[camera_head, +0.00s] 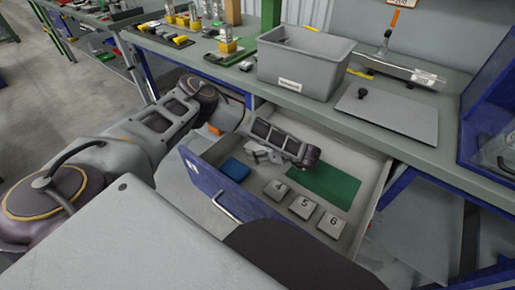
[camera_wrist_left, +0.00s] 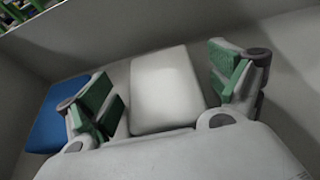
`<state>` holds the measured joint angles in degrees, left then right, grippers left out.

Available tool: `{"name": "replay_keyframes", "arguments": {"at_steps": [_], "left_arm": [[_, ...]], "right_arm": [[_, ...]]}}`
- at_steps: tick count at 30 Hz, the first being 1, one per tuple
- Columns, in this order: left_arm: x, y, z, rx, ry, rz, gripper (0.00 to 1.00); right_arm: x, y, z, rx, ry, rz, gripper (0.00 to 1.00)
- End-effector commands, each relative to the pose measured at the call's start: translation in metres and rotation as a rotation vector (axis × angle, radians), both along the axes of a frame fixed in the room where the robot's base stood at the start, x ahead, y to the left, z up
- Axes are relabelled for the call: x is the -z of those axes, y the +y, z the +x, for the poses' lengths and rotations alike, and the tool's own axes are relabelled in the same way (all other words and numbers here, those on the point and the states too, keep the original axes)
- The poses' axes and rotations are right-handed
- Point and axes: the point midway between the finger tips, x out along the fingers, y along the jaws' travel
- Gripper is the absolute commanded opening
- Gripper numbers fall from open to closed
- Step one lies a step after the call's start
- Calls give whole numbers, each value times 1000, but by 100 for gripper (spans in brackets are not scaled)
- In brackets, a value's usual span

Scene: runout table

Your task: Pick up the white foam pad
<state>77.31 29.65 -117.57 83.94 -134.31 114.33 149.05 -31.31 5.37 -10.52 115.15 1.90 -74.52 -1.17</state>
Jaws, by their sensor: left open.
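The white foam pad (camera_wrist_left: 165,90) lies flat on the floor of the open drawer (camera_head: 207,183). In the left wrist view it sits between the green-lined fingers of my left gripper (camera_wrist_left: 165,82). The fingers are open, one on each side of the pad, and I see no clear grip on it. The near end of the pad is hidden by the gripper body. In the head view my left gripper (camera_head: 259,154) is down inside the drawer and its arm hides most of the pad. My right gripper is not in view.
In the drawer, a blue pad (camera_head: 234,169) lies left of the gripper, a green sheet (camera_head: 330,186) to the right, and blocks marked 4 (camera_head: 276,188), 5 (camera_head: 303,206) and 6 (camera_head: 331,224) in front. A grey bin (camera_head: 300,68) stands on the bench above.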

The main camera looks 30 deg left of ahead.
Motion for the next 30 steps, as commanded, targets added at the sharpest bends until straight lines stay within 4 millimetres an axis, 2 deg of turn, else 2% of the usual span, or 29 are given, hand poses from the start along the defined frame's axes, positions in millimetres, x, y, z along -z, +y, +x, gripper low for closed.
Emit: {"name": "replay_keyframes", "arguments": {"at_steps": [3,11,23,30], "left_arm": [[0,0,0,0,0,0,91],[0,0,0,0,-1,0,58],[-1,0,1,0,-1,0,58],[-11,0,10,-2,-4,0,58]], "right_arm": [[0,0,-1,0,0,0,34],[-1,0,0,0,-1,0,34],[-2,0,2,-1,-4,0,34],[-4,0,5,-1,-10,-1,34]]}}
